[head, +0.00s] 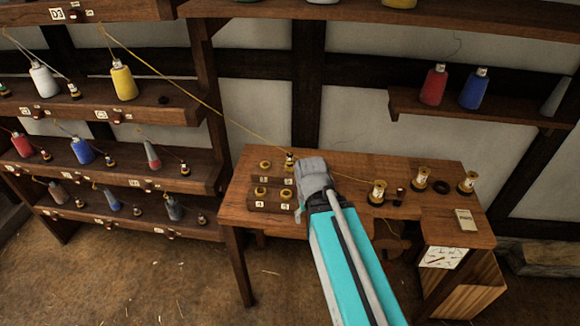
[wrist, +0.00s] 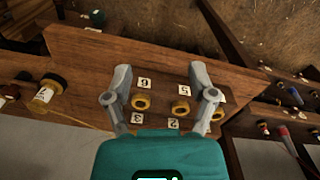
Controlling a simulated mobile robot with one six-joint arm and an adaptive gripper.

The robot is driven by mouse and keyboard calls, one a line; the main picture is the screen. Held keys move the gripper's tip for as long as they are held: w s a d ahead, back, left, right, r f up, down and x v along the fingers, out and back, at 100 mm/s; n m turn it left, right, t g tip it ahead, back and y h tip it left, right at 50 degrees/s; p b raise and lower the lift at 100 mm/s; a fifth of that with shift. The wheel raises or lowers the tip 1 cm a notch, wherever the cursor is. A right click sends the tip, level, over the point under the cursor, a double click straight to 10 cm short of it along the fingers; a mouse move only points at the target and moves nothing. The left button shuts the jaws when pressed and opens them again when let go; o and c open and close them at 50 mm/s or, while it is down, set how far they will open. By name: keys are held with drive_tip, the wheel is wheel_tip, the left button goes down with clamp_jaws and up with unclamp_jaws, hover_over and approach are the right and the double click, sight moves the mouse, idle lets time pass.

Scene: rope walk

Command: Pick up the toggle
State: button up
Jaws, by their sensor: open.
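I cannot tell for sure which thing is the toggle. My gripper (head: 313,170) is over the left-middle of the bench, well to the left of that piece. In the wrist view my gripper (wrist: 161,75) has its fingers wide apart with nothing between them. Below it is a wooden block (wrist: 160,97) with yellow rings (wrist: 181,107) and number cards. My arm hides part of the bench.
Spools (head: 377,192) and a dark ring (head: 441,187) are on the bench's right half, with a pale card (head: 466,219) near its edge. A yellow thread (head: 190,95) runs from the yellow cone (head: 123,80) to the bench. Shelves of cones stand left.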

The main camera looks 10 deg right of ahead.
drive_tip(key=w+f+m+h+b, duration=0.2)
drive_tip(key=w+m+h+b, duration=0.15)
drive_tip(key=w, duration=0.35)
drive_tip(key=m+t+h+b, duration=0.7)
drive_tip(key=m+h, duration=0.2)
approach(290, 160)
drive_tip(key=a, duration=0.3)
drive_tip(key=shift+s+r, duration=0.45)
drive_tip(key=shift+r, duration=0.1)
drive_tip(key=shift+d+f, duration=0.1)
drive_tip(key=shift+d, duration=0.05)
drive_tip(key=shift+b+x, duration=1.1)
drive_tip(key=shift+x, duration=3.1)
drive_tip(key=shift+s, duration=0.1)
